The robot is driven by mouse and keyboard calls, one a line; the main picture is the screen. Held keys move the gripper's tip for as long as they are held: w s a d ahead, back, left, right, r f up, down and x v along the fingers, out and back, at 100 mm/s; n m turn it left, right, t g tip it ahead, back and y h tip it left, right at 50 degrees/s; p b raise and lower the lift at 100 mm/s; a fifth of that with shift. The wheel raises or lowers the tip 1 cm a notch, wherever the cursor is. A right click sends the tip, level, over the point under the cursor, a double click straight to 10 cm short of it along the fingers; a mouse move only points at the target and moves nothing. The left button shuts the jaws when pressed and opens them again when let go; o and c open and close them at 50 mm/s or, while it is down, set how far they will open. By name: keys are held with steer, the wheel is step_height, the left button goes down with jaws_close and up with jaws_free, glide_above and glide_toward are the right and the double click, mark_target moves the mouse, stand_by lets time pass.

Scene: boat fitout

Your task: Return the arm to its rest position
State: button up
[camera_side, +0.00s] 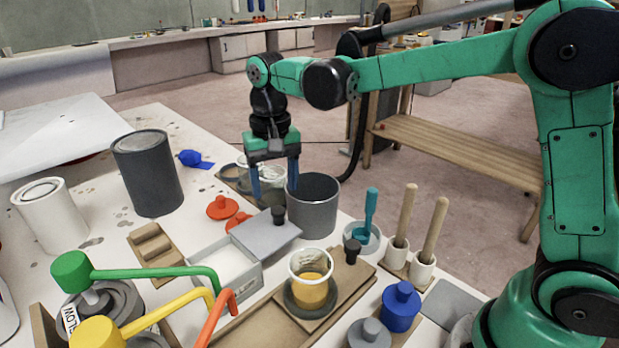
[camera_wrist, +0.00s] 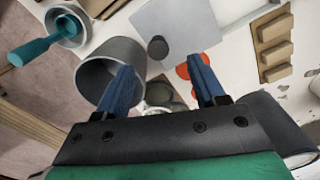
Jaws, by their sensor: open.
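My arm reaches in from the right in the side view. My gripper (camera_side: 274,180) points down at the far side of the table, just left of and behind an open grey pot (camera_side: 312,212). Its two blue fingers are apart, with nothing seen held between them. In the wrist view, my gripper (camera_wrist: 165,80) spans the area beside the grey pot (camera_wrist: 95,85), and one finger overlaps the pot's rim in the picture. Whether that finger touches the pot I cannot tell. Clear cups partly hidden by my gripper stand behind it.
A clear cup of amber liquid (camera_side: 310,280) stands on a dark round base. A grey lidded box (camera_side: 228,262), red discs (camera_side: 222,207), a dark can (camera_side: 148,175), a white can (camera_side: 52,215), wooden-handled tools (camera_side: 405,215) and coloured levers (camera_side: 140,272) crowd the table.

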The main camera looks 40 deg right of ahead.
steer(key=shift+s+d+r, duration=0.15)
steer(key=shift+s+r, duration=0.05)
steer(key=shift+s, duration=0.05)
steer(key=s+d+n+t, duration=0.4)
steer(key=s+t, duration=0.3)
steer(key=s, duration=0.3)
steer(key=shift+s+d+n, duration=0.3)
steer(key=shift+s, duration=0.1)
